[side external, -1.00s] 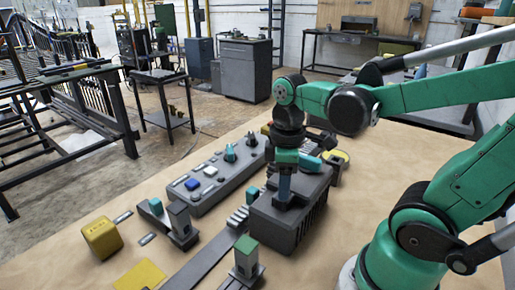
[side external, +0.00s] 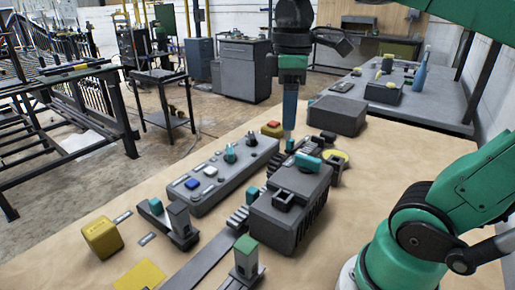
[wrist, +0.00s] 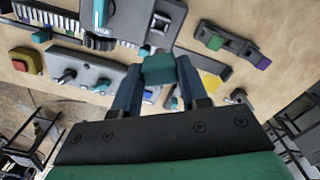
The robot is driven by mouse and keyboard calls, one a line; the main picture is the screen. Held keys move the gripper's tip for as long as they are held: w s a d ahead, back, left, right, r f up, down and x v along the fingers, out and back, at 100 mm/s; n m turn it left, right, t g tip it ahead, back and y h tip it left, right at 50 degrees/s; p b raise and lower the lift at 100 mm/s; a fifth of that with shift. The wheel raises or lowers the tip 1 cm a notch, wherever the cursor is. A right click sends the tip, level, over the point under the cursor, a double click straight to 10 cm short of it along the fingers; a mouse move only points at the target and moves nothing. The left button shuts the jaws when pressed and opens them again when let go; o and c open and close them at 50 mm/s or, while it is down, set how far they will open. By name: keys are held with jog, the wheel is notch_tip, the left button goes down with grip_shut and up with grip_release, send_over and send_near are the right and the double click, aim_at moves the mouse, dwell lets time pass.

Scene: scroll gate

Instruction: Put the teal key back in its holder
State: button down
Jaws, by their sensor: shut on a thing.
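My gripper (side external: 289,140) is shut on the teal key (side external: 290,146), which shows as a small teal block between the fingertips in the wrist view (wrist: 158,68). It is near the far end of the work table, behind the grey box. Only the key's top block shows clearly; I cannot tell whether its lower end touches anything. The grey box (side external: 308,215) has a dark square socket (side external: 285,199) on top, with nothing standing in it, and a teal bar (side external: 308,162) at its far end. I cannot tell which fixture is the key's holder.
A control panel (side external: 222,175) with buttons and teal knobs lies left of the box. A red button on a yellow base (side external: 272,129) and a dark grey block (side external: 337,115) stand near the far edge. A yellow cube (side external: 102,238) and small fixtures stand in front.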

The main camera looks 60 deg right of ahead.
notch_tip(320, 180, up, 5)
jog(key=shift+r, duration=0.2)
jog(key=shift+w+d+r, duration=0.1)
jog(key=shift+w+d, duration=0.05)
jog(key=shift+d, duration=0.05)
jog(key=w+d+f+m, duration=0.3)
jog(key=d+f, duration=0.4)
jog(key=d, duration=0.4)
jog(key=shift+s+d+f+m, duration=0.5)
jog(key=shift+s+d+f, duration=0.5)
jog(key=shift+d+f, duration=1)
jog(key=shift+s+d+f+m, duration=0.5)
jog(key=shift+s+d+f, duration=0.45)
jog(key=shift+d+f, duration=1.05)
jog(key=shift+s+d+f+m, duration=0.5)
jog(key=shift+s+d+f, duration=0.5)
jog(key=shift+d+f, duration=1)
jog(key=shift+a+f, duration=0.25)
jog(key=shift+f, duration=0.7)
jog(key=shift+a+f, duration=0.2)
jog(key=shift+f, duration=0.7)
grip_release()
